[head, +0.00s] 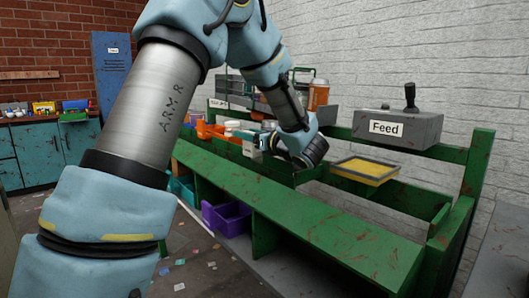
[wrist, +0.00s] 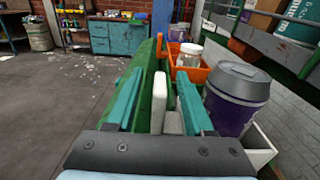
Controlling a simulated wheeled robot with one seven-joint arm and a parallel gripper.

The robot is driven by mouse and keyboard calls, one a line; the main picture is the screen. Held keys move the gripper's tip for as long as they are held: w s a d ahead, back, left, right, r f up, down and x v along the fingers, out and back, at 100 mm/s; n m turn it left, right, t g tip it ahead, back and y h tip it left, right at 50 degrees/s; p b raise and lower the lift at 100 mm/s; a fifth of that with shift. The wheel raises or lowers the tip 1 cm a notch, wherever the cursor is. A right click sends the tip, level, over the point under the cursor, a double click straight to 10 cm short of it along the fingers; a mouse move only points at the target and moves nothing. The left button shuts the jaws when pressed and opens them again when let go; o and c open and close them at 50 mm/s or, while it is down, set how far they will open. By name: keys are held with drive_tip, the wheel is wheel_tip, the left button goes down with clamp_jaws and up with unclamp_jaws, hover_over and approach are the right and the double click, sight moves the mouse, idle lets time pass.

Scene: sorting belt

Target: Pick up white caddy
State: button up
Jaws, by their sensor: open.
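The white caddy shows in the wrist view as an upright white handle (wrist: 159,100) and a low tray whose white corner (wrist: 262,150) shows at the lower right. A purple jar with a grey lid (wrist: 236,95) stands in it and hides much of the tray. My gripper (wrist: 158,82) is open, with one teal finger on each side of the handle; I cannot tell whether either touches it. In the head view my gripper (head: 268,143) is low over the green belt frame and partly hides the caddy (head: 248,150).
An orange caddy (wrist: 199,73) with white-lidded jars stands just beyond the white one. The green frame (head: 330,225) runs along the front, with a purple bin (head: 227,218) below. A yellow tray (head: 366,171) and a grey Feed box (head: 398,128) are to the right.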

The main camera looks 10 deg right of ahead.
drive_tip(key=x, duration=0.3)
drive_tip(key=shift+s, duration=0.1)
clamp_jaws()
idle(1.3)
